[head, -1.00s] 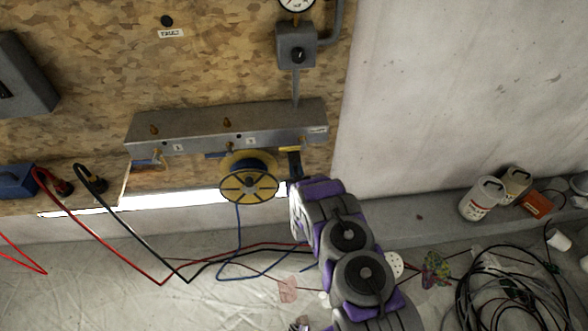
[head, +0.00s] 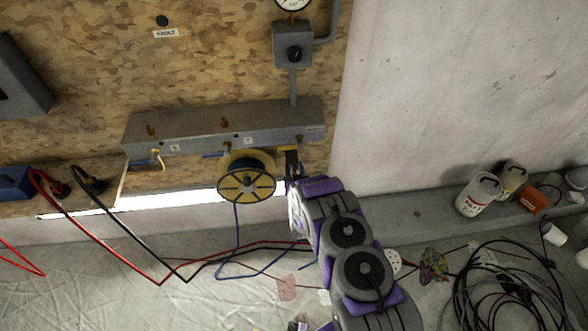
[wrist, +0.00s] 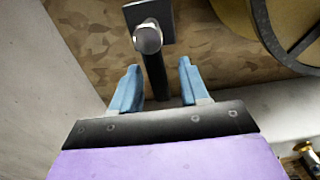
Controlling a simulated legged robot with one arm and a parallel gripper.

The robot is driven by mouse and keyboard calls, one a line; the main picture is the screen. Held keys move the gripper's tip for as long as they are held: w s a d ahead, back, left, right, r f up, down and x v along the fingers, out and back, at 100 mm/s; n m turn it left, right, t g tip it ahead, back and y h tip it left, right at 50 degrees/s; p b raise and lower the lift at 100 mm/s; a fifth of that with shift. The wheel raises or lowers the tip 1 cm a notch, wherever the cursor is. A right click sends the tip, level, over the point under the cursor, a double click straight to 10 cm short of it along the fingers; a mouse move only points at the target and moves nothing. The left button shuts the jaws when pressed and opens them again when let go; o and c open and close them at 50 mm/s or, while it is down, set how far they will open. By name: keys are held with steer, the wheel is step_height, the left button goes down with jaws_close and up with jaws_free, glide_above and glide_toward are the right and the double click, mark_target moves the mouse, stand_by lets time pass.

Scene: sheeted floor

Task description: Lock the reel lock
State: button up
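The reel (head: 246,186), yellow with a dark spoked face, hangs below the metal box and holds blue hose; its edge also shows in the wrist view (wrist: 236,22). Just right of it is a small dark lever, seemingly the reel lock (head: 292,163). In the wrist view the lock is a dark bar (wrist: 156,78) with a rounded knob, hanging from a square plate. My gripper (wrist: 159,68) is open, its two blue fingers apart with the bar between them in the picture. I see no clear contact. In the head view my arm hides the fingers.
A metal box (head: 225,128) is mounted on the wooden panel above the reel. Red and black cables (head: 115,240) hang at left and cross the floor. White containers (head: 479,195) stand on a ledge at right, with coiled cable (head: 505,300) on the floor.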

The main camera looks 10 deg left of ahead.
steer(key=shift+s+r, duration=0.1)
steer(key=p+v, duration=0.9)
steer(key=v, duration=0.8)
steer(key=shift+s, duration=0.1)
stand_by(0.8)
